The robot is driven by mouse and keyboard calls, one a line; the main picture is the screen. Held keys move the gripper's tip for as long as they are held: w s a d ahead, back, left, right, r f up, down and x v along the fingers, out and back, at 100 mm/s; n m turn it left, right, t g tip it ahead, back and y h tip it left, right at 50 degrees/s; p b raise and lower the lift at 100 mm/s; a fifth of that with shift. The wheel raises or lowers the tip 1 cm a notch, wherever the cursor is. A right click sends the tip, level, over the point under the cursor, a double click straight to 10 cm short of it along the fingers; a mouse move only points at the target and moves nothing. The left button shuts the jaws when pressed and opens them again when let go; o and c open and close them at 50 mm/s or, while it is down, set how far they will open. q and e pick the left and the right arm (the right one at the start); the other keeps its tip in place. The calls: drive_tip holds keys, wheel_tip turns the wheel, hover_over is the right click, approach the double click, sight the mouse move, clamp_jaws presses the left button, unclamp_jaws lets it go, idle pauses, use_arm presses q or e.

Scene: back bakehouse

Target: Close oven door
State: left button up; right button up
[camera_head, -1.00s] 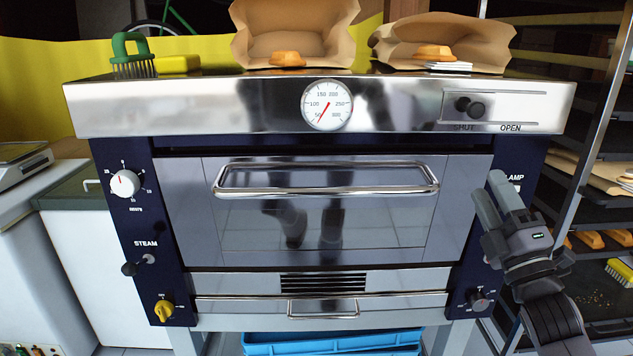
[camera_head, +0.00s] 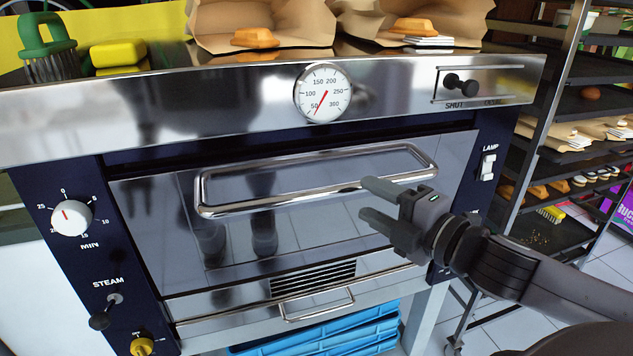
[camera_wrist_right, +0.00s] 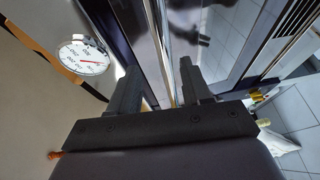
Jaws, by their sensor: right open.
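My right gripper (camera_head: 369,201) is open and empty in front of the right half of the door. Its upper finger overlaps the lower bar of the handle in the head view; contact is unclear. In the wrist view the open fingers (camera_wrist_right: 158,78) point along the oven front. My left gripper is out of view.
The steel oven top holds a green brush (camera_head: 46,45), a yellow sponge (camera_head: 118,53) and paper bags with loaves. A dial (camera_head: 323,93) and slide knob (camera_head: 460,85) sit above the door. A tray rack (camera_head: 550,110) stands right; blue crates (camera_head: 330,335) are below.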

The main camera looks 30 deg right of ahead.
sight(344, 193)
drive_tip(key=shift+w+a+f+b, duration=0.35)
drive_tip(key=shift+a+b, duration=0.15)
drive_tip(key=shift+b, duration=0.2)
drive_tip(key=b, duration=0.2)
drive_tip(key=w+b, duration=0.1)
drive_tip(key=shift+w+a+f+b, duration=0.2)
drive_tip(key=shift+w+b, duration=0.1)
drive_tip(key=shift+b, duration=0.1)
drive_tip(key=shift+w+r+p, duration=0.25)
drive_tip(key=shift+r+p, duration=0.05)
drive_tip(key=shift+p, duration=0.05)
drive_tip(key=shift+w, duration=0.2)
drive_tip(key=shift+w+a, duration=0.1)
drive_tip(key=shift+w, duration=0.7)
drive_tip(key=shift+w+p, duration=0.35)
drive_tip(key=shift+w, duration=0.2)
drive_tip(key=shift+w+a+f, duration=0.2)
drive_tip(key=shift+w, duration=0.35)
